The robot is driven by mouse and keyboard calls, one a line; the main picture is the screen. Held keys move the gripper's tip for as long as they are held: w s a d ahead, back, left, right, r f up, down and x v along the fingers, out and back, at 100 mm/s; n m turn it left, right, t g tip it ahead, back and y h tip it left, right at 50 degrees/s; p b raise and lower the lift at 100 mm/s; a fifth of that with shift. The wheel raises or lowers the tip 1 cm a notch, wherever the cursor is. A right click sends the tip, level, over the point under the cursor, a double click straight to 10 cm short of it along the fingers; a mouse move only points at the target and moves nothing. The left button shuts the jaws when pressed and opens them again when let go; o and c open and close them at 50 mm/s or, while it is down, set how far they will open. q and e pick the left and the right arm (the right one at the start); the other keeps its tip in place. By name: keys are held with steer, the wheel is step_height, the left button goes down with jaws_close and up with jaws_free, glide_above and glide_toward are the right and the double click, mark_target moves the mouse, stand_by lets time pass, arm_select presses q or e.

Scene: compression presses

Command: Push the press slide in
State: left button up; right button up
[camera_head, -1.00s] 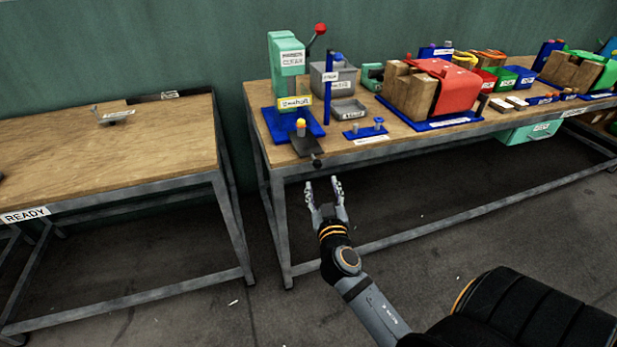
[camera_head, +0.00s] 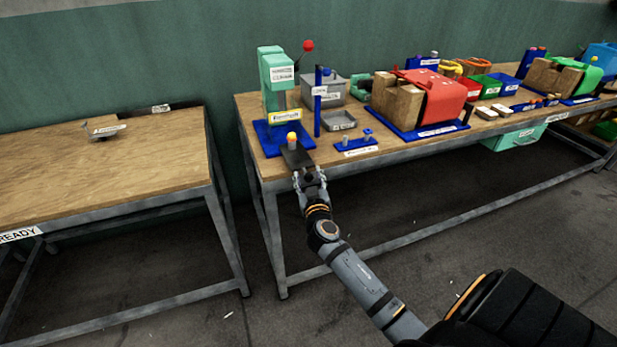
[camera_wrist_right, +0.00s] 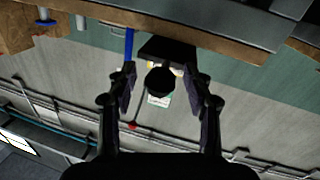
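The green press (camera_head: 278,75) stands on a blue base (camera_head: 262,140) at the left end of the right bench, with a red-knobbed lever. Its dark slide (camera_head: 298,157) sticks out toward the bench's front edge and carries an orange-topped piece (camera_head: 292,138). My right gripper (camera_head: 309,178) is at the slide's front end. In the right wrist view the round black slide knob (camera_wrist_right: 160,80) sits between the two fingers of the right gripper (camera_wrist_right: 160,88), with gaps on both sides. The fingers are open. My left gripper is not in view.
A blue post (camera_head: 318,102), a grey bin (camera_head: 322,92) and a small blue stand with pegs (camera_head: 356,145) are right of the press. A wooden block with red cover (camera_head: 435,95) is farther right. The left table (camera_head: 90,165) is mostly bare.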

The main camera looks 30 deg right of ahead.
mark_target(297, 156)
jaws_close()
stand_by(0.3)
steer(key=shift+w+f+b, duration=0.1)
steer(key=shift+w+b, duration=0.2)
steer(key=shift+w, duration=0.05)
steer(key=b+x, duration=0.1)
steer(key=x, duration=0.2)
steer(key=a+b+x, duration=0.1)
steer(key=b+x, duration=0.1)
steer(key=x, duration=0.1)
steer(key=b+x, duration=0.2)
steer(key=x, duration=0.1)
steer(key=shift+w+a+f, duration=0.2)
steer(key=shift+w, duration=0.4)
steer(key=shift+w+d+r, duration=0.1)
steer(key=shift+w+r, duration=0.15)
steer(key=shift+w, duration=0.15)
